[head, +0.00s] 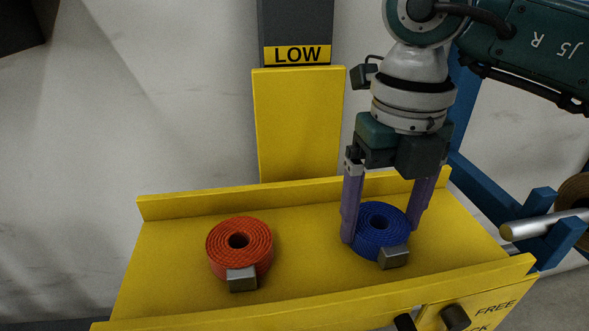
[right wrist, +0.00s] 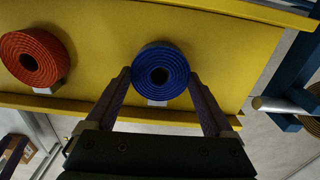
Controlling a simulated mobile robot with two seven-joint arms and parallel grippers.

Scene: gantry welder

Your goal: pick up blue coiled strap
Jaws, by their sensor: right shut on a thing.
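The blue coiled strap (head: 379,226) lies flat on the yellow shelf (head: 180,268), with a grey metal buckle at its front edge. My right gripper (head: 380,232) reaches down from above, with one purple finger on each side of the coil. It is shut on the blue coil, which still appears to sit on the shelf. In the right wrist view, the blue coil (right wrist: 160,68) shows between the fingertips (right wrist: 160,80).
An orange-red coiled strap (head: 239,246) with a grey buckle lies on the shelf to the left. The shelf has a raised back lip and a front rim. A yellow upright (head: 298,120) with a LOW label stands behind. A blue frame with a metal bar (head: 545,224) is at the right.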

